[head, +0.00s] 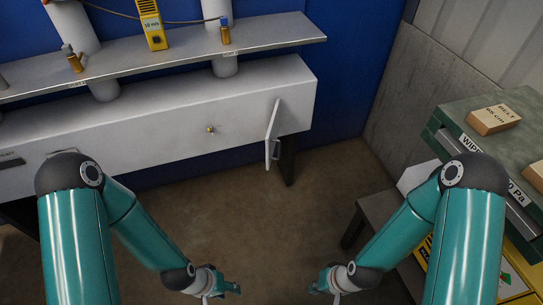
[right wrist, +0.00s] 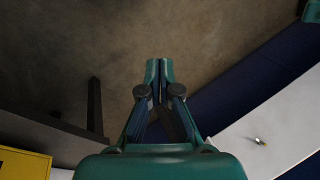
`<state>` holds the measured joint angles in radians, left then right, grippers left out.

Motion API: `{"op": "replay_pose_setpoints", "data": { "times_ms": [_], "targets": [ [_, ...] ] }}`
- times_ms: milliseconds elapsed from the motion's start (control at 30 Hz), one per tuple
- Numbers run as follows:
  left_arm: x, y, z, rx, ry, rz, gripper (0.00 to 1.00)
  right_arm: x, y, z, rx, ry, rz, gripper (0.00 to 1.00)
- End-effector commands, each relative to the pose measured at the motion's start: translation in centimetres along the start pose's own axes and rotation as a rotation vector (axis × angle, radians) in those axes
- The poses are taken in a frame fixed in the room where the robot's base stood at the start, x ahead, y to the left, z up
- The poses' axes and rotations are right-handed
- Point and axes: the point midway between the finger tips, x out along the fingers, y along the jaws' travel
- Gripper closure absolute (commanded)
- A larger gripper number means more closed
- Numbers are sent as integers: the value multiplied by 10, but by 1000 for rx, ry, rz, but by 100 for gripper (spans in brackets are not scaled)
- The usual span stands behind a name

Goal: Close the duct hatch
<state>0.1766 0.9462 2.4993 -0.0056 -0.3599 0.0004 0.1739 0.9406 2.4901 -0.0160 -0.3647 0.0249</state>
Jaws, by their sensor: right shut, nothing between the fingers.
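The duct hatch (head: 272,130) is a small pale door on the front of the long white duct (head: 150,132), near its right end. It stands open, swung out from the duct face, with a handle (head: 276,150) on it. My left gripper (head: 236,288) is low in the head view, in front of and below the hatch, clear of it; its fingers are too small to read. My right gripper (head: 318,288) is low, right of the hatch and apart from it. In the right wrist view its fingers (right wrist: 159,68) are together and empty.
A brass knob (head: 210,129) sits on the duct face. The floor (head: 260,225) between the arms is clear.

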Motion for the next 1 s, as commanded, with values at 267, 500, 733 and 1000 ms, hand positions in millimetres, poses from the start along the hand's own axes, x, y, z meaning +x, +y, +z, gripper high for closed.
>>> {"op": "replay_pose_setpoints", "data": {
  "times_ms": [267, 500, 733, 1000],
  "targets": [
    [76, -28, -1, 0, 0, 0, 60, 55, 19, -96, 132, 238, -82, 100],
    [167, -60, -1, 0, 0, 0, 60, 84, -2, -219, 303, 524, -322, 100],
    [252, -91, -2, 0, 0, 0, 60, 73, -35, -306, 421, 690, -653, 100],
    [327, -118, -2, 0, 0, 0, 60, 35, -73, -352, 471, 713, -1013, 100]
  ]
}}
